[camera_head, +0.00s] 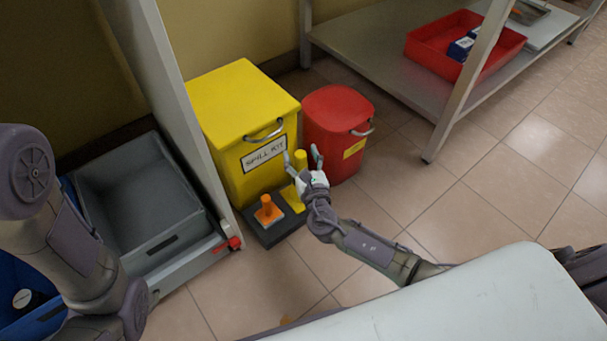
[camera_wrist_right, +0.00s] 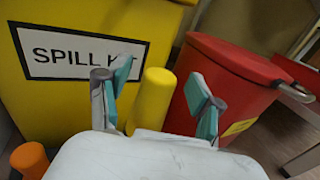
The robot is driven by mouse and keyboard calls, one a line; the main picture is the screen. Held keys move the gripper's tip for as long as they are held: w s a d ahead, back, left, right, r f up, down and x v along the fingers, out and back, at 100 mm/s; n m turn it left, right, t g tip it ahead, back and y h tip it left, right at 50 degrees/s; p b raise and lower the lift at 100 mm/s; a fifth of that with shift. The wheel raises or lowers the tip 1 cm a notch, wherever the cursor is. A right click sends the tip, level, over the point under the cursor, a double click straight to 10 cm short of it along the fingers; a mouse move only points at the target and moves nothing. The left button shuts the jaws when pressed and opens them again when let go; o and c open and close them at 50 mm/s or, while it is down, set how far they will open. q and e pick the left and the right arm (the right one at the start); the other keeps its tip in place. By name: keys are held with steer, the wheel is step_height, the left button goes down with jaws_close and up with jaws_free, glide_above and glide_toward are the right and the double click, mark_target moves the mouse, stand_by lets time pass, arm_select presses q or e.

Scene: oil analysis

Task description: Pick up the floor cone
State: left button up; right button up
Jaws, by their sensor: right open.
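I cannot tell which one the task means. My right gripper (camera_head: 304,158) is open and empty, in front of the yellow cone and partly hiding it. In the right wrist view the yellow cone (camera_wrist_right: 152,98) shows between the two spread fingers (camera_wrist_right: 157,95), beyond the palm, and no contact is visible. The orange cone (camera_wrist_right: 30,160) is cut off at the lower left there. My left gripper is out of view.
A yellow spill kit box (camera_head: 240,110) stands behind the tray, with a red bin (camera_head: 336,112) to its right. A grey container (camera_head: 140,185) and an upright panel are at left. A shelf with a red crate (camera_head: 425,45) is at right. Open floor lies between.

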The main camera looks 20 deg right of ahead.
steer(key=shift+w, duration=0.15)
steer(key=shift+a+r, duration=0.1)
steer(key=shift+c, duration=0.9)
jaws_close()
steer(key=shift+r, duration=0.1)
